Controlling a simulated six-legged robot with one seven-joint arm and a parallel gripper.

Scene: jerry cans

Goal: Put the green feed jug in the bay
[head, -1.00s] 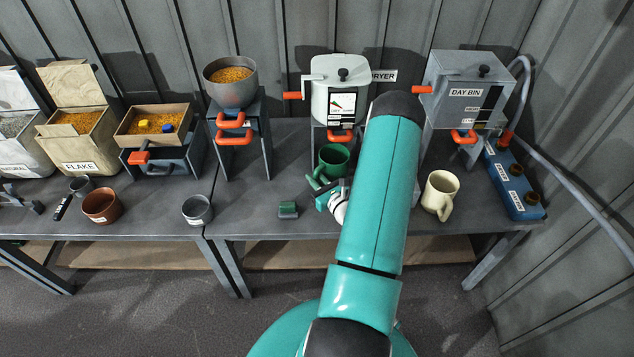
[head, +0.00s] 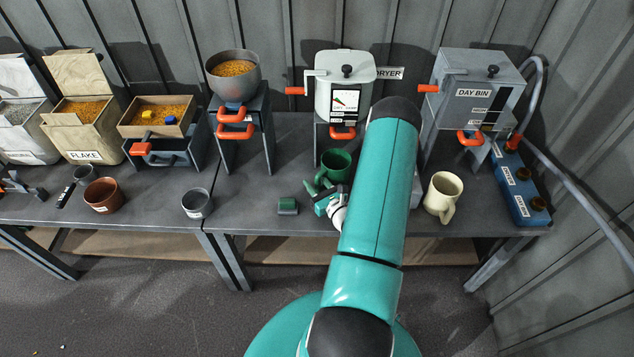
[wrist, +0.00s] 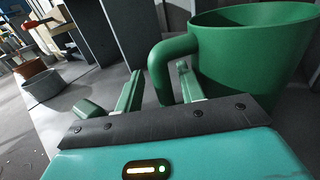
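The green feed jug (head: 336,165) stands upright on the bench below the dryer, its handle toward the front left. In the wrist view the jug (wrist: 255,55) fills the upper right. My gripper (head: 321,192) is beside the handle at the jug's front left. In the wrist view my gripper (wrist: 160,85) is open, with the jug's handle (wrist: 163,68) showing in the gap between its fingers. I cannot tell whether a finger touches the handle. No bay can be made out for certain; my arm hides part of the bench right of the jug.
A cream mug (head: 441,193) stands right of my arm. A small green block (head: 288,206) lies left of my gripper, with a grey cup (head: 196,203) farther left. The dryer (head: 343,85) and its orange handle stand behind the jug. Bench between block and hopper stand (head: 243,145) is clear.

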